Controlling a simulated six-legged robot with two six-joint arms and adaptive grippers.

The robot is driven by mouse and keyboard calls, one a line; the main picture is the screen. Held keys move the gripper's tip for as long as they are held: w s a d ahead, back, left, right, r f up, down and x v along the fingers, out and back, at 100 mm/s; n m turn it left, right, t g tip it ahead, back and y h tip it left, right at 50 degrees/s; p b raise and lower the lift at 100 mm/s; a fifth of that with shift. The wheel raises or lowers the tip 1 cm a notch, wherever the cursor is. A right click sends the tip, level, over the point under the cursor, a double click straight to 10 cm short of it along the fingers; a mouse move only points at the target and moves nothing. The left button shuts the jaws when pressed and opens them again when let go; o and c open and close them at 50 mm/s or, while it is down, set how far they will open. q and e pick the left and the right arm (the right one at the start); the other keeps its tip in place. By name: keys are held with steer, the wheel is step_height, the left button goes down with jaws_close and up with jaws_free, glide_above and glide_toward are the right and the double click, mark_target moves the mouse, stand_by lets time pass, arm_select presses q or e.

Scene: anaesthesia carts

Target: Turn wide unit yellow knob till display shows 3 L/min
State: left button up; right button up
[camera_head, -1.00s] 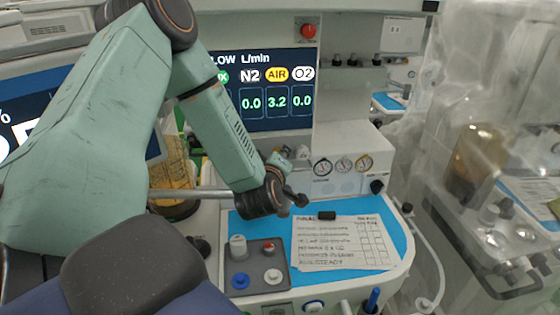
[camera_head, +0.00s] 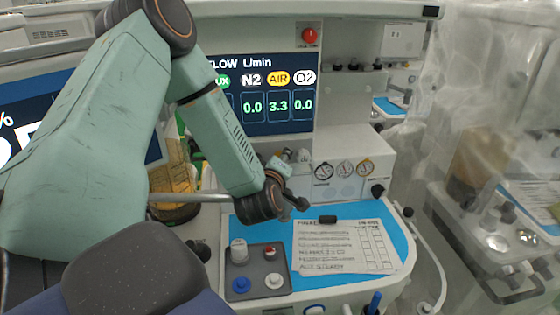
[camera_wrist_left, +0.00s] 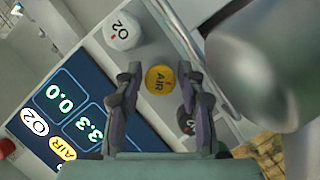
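The yellow AIR knob (camera_wrist_left: 160,78) sits between the two fingers of my left gripper (camera_wrist_left: 158,82) in the left wrist view, its label turned sideways. In the head view my left gripper (camera_head: 288,190) is at the cart front, below the display, and hides the knob. The flow display (camera_head: 265,95) reads N2 0.0, AIR 3.3, O2 0.0. It also shows in the left wrist view (camera_wrist_left: 75,115) with AIR 3.3. My right gripper is not in view.
A white O2 knob (camera_wrist_left: 122,30) and a dark knob (camera_wrist_left: 186,122) flank the yellow one. A paper form (camera_head: 340,247) lies on the blue worktop mat (camera_head: 388,211). A grey tray (camera_head: 256,257) with small knobs is left of it. Gauges (camera_head: 344,168) stand behind.

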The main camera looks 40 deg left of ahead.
arm_select(q)
steer(key=v, duration=0.7)
steer(key=shift+s+r, duration=0.15)
steer(key=shift+d, duration=0.1)
steer(key=shift+s, duration=0.15)
